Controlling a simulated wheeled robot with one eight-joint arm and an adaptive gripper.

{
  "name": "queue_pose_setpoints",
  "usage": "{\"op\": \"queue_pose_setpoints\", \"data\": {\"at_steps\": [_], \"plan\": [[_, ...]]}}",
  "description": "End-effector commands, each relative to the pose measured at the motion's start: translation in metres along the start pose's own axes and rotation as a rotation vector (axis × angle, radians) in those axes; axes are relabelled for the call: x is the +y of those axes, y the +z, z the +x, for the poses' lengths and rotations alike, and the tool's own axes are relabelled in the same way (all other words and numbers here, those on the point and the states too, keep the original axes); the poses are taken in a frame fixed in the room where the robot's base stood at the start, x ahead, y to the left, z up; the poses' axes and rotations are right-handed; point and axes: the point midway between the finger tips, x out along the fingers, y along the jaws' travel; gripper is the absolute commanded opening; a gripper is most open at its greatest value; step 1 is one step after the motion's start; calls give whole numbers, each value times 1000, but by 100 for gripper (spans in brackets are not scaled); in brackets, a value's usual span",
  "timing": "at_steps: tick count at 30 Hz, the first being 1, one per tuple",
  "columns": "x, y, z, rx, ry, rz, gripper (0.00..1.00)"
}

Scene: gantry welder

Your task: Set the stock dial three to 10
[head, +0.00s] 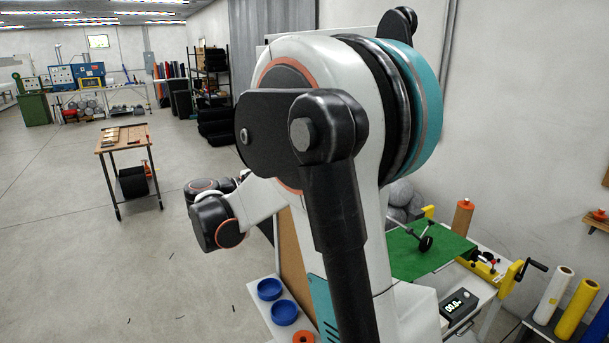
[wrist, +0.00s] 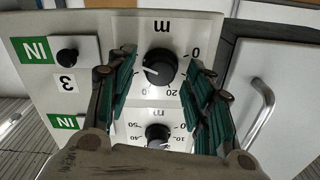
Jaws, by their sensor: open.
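In the wrist view, which is upside down, a black round dial (wrist: 161,66) sits on a pale panel (wrist: 95,20). A white mark on it points to the left of the picture. Figures 0 and 20 show around it, with an "m" above. A label with the figure 3 (wrist: 67,85) is on the plate to its left. My gripper (wrist: 160,60) is open, with one green-padded finger on each side of the dial. I cannot tell whether the fingers touch it. The head view does not show the dial or my gripper.
A second dial (wrist: 157,133) is lower in the wrist view, partly hidden by my gripper. A metal handle (wrist: 258,108) is at right. In the head view, a green mat (head: 420,252) and blue bowls (head: 284,312) lie near my arm.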

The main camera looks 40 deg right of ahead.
Motion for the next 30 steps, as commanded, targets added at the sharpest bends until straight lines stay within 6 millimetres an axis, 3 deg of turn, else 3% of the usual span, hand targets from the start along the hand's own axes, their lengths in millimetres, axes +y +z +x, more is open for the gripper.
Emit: {"op": "queue_pose_setpoints", "data": {"at_steps": [5,11,22,30], "plan": [[0,0,0,0,0,0,48],[0,0,0,0,-1,0,4],[0,1,0,0,-1,-32,4],[0,2,0,0,-1,-184,4]]}}
